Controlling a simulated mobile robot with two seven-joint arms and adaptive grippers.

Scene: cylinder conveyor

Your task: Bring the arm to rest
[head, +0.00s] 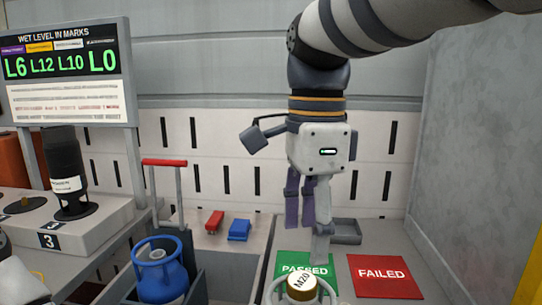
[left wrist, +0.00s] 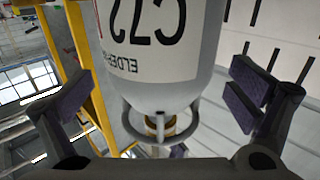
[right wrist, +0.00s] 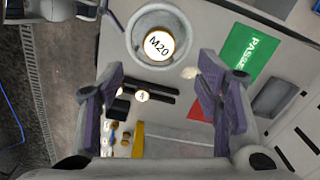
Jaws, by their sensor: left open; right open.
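My right gripper (head: 307,215) hangs fingers-down in front of the back wall, above the bench near the green PASSED patch (head: 298,264). In the right wrist view its purple-padded fingers (right wrist: 162,68) are spread, with nothing held between them. A cylinder with a brass cap marked M20 (head: 302,285) stands at the bottom of the head view. Its cap and round collar also show beyond the fingers in the right wrist view (right wrist: 158,44). My left gripper (left wrist: 160,95) is open in its wrist view. A grey cylinder with an upside-down label (left wrist: 150,55) fills the space ahead; contact cannot be told.
The red FAILED patch (head: 384,276) is bare. A blue cylinder (head: 161,275) sits in a trolley with a red handle (head: 164,162). A black cylinder (head: 65,170) stands on the left ledge. A grey wall (head: 490,150) bounds the right.

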